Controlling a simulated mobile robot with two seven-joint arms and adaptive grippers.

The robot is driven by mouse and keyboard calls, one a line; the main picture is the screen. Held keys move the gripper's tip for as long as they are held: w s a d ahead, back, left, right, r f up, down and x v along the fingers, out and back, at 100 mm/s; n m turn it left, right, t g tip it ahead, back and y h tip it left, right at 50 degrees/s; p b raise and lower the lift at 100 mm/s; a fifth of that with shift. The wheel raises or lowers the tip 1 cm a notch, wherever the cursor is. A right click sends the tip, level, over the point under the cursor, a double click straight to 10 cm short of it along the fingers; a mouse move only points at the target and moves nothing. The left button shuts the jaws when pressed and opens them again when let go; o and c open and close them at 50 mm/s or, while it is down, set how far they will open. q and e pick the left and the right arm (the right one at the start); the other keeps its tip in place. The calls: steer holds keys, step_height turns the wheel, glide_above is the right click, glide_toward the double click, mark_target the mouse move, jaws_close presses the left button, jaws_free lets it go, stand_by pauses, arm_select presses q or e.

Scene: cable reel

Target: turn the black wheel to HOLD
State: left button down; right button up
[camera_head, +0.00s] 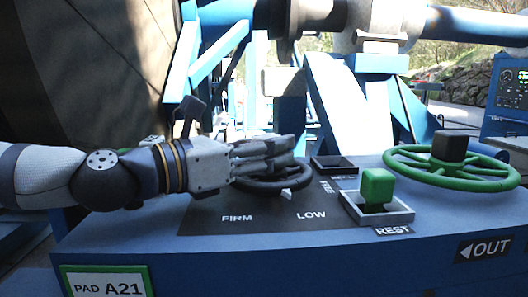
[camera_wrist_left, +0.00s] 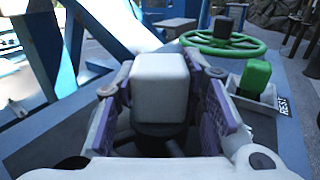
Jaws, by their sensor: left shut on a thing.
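The black wheel (camera_head: 272,184) lies flat on the blue console, with the labels FIRM and LOW in front of it and other lettering partly hidden to its right. A small white pointer (camera_head: 286,193) shows at its front right edge. No HOLD label is readable. My left gripper (camera_head: 285,152) is over the wheel, coming from the left. In the left wrist view its fingers (camera_wrist_left: 165,100) are closed on a pale block-shaped knob (camera_wrist_left: 160,75), with dark wheel parts below it. My right gripper is not in view.
A green wheel (camera_head: 452,168) with a black knob stands at the right of the console. A green lever block (camera_head: 377,188) sits in a pale frame marked REST. A dark square pad (camera_head: 332,163) lies behind it. Blue frame struts rise behind the console.

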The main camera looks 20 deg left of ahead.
arm_select(q)
steer(key=c, duration=1)
jaws_free()
steer(key=shift+d, duration=0.1)
steer(key=shift+c, duration=0.2)
step_height(320, 180, up, 10)
